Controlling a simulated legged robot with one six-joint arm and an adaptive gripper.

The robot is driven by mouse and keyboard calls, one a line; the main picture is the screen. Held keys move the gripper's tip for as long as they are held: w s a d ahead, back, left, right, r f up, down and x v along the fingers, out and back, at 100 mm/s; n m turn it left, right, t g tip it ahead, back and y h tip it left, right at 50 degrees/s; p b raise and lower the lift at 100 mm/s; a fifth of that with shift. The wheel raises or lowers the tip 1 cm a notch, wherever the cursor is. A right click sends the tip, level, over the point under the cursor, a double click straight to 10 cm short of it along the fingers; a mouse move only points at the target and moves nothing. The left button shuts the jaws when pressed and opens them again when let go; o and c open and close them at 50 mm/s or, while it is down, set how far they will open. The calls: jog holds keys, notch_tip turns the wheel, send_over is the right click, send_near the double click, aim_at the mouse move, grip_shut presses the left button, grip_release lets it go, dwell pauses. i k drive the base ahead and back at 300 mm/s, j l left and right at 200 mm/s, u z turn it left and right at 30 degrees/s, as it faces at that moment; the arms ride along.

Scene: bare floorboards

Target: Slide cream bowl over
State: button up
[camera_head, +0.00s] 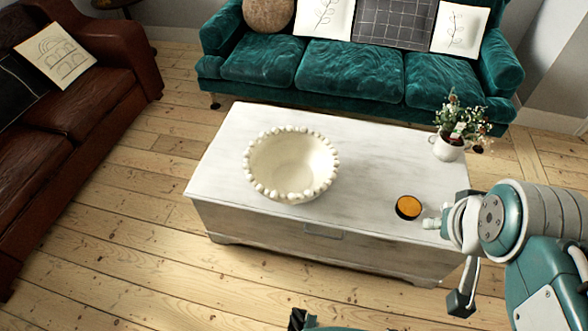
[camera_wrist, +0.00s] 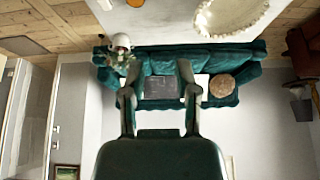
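A cream bowl (camera_head: 290,165) with a beaded rim stands upright on the white coffee table (camera_head: 375,160), left of the table's middle. It looks empty. In the wrist view, which is upside down, part of the bowl (camera_wrist: 230,16) shows at the top edge, cut off by the frame. My gripper (camera_wrist: 157,85) shows in the wrist view with its two fingers wide apart and nothing between them. It is apart from the bowl. In the head view my arm is at the right, beside the table's right end, and I cannot make out the fingers there.
An orange-topped round candle or tin (camera_head: 408,207) sits near the table's front right. A white potted plant (camera_head: 449,147) stands at its back right corner. A teal sofa (camera_head: 340,70) is behind and a brown sofa (camera_head: 75,110) at the left. Floorboards in front are clear.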

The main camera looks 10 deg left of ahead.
aim_at(288, 167)
jog(key=i+j, duration=0.15)
jog(key=j, duration=0.2)
jog(key=i+j, duration=0.15)
jog(key=j, duration=0.2)
jog(key=i+j, duration=0.15)
jog(key=j, duration=0.2)
jog(key=i+j, duration=0.15)
jog(key=j, duration=0.2)
jog(key=i+j, duration=0.15)
jog(key=j, duration=0.25)
